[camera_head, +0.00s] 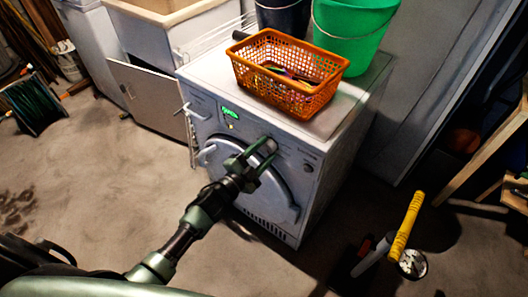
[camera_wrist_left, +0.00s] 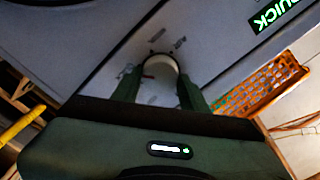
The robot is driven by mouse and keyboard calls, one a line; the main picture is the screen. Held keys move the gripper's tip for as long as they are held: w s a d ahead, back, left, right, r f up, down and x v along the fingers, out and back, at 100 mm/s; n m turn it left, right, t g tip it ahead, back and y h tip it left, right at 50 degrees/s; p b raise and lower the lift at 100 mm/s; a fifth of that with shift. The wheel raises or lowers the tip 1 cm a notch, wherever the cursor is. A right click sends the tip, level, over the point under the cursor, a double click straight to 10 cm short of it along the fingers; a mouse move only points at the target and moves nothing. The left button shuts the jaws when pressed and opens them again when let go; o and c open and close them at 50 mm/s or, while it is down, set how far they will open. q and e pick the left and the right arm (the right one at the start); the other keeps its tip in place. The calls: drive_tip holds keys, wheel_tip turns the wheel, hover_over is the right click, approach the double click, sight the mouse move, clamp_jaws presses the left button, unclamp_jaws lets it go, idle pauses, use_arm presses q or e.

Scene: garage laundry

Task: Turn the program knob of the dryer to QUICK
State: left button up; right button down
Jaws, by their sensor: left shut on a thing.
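The dryer (camera_head: 340,140) is a white front-loader in the middle of the head view, with a round door below its control panel. Its program knob (camera_wrist_left: 160,68) is a pale round knob between my left gripper's fingers in the wrist view. My left gripper (camera_head: 265,150) is shut on the knob at the panel. In the head view the display (camera_head: 230,112) glows green. My right gripper is not in view.
An orange basket (camera_head: 262,77) with things inside stands on the dryer top, beside a green bucket (camera_head: 345,30) and a dark bucket (camera_head: 283,17). A yellow-handled item (camera_head: 407,228) is at the right. Open concrete floor (camera_head: 100,170) lies to the left.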

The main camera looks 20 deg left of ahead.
use_arm(q)
drive_tip(key=shift+m, duration=0.6)
drive_tip(key=o, duration=1.3)
drive_tip(key=shift+o, duration=0.2)
drive_tip(key=v, duration=0.8)
drive_tip(key=shift+b, duration=0.35)
